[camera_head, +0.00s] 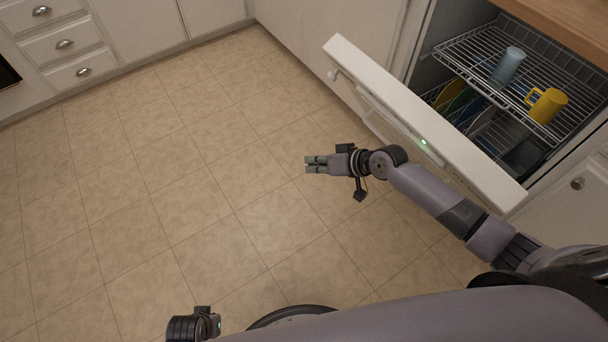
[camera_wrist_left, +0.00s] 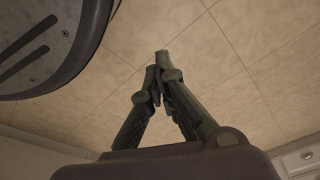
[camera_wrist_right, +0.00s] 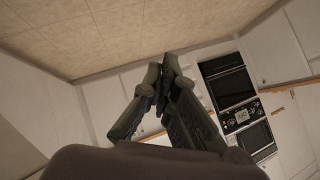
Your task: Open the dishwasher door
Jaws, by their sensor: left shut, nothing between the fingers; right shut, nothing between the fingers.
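The dishwasher door (camera_head: 440,138) is a white panel, tilted part way out from its cabinet, with a small green light near the middle. Behind it the dishwasher's upper wire rack (camera_head: 462,50) holds a blue cup (camera_head: 508,66) and a yellow mug (camera_head: 546,105). My right gripper (camera_head: 308,164) is shut and empty, in front of the door's outer face and apart from it, pointing left. Its shut fingers show in the right wrist view (camera_wrist_right: 163,72). My left gripper is shut and empty over the floor in the left wrist view (camera_wrist_left: 158,68); its fingers are not clear in the head view.
The tiled floor (camera_head: 170,170) left of the door is clear. Wall ovens (camera_wrist_right: 235,105) show in the right wrist view. A wooden counter (camera_head: 580,25) lies above the dishwasher.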

